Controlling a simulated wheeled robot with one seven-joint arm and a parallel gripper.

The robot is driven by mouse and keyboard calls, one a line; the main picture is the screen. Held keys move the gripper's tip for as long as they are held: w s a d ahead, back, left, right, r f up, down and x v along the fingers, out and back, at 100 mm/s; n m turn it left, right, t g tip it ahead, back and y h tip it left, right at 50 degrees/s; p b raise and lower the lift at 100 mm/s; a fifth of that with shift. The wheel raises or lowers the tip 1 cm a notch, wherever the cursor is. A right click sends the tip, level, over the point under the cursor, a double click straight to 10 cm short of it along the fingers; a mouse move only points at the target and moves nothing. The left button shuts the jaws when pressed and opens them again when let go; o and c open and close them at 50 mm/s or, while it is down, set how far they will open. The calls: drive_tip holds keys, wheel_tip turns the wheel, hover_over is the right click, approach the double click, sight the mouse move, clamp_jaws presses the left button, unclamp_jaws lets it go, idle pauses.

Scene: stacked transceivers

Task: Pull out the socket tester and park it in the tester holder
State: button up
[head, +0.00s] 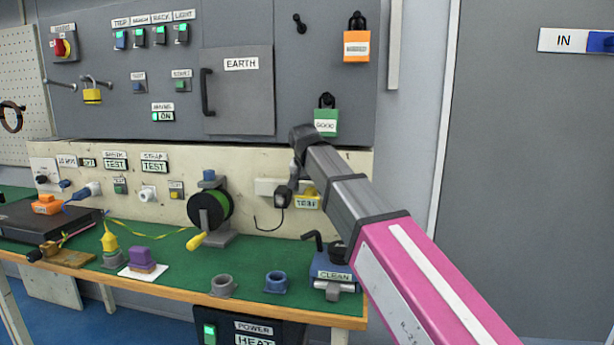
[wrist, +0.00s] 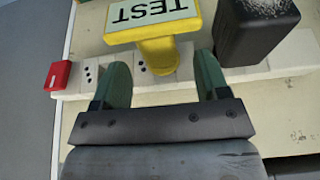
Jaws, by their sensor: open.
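The yellow socket tester (wrist: 158,55) with its TEST label sits at a white socket strip (wrist: 278,65) in the wrist view. It also shows small in the head view (head: 308,201), low on the cream panel by the strip (head: 266,187). My gripper (wrist: 162,82) is open, its two green fingers apart on either side of the tester's stem. I cannot tell whether they touch it. A grey cup (head: 223,286) and a blue-grey cup (head: 276,282) stand at the bench's front edge; I cannot tell which thing is the tester holder.
A black plug block (wrist: 256,30) sits on the strip close beside the tester, with a red switch (wrist: 58,75) at the other end. A green cable reel (head: 210,210) stands left of the strip. A blue CLEAN box (head: 332,268) stands at the bench's right end.

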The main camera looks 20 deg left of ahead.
sight(309, 193)
drive_tip(key=shift+x, duration=1.95)
clamp_jaws()
drive_tip(key=shift+s, duration=0.1)
drive_tip(key=shift+s, duration=0.1)
drive_tip(key=shift+s+d+f, duration=0.1)
drive_tip(key=shift+s+d, duration=0.05)
drive_tip(key=shift+s, duration=1.15)
drive_tip(key=shift+s+d+f, duration=0.1)
drive_tip(key=shift+s, duration=1.2)
drive_tip(key=s, duration=0.6)
drive_tip(key=shift+s+d+f, duration=0.2)
drive_tip(key=shift+d+f, duration=0.1)
drive_tip(key=shift+d, duration=0.05)
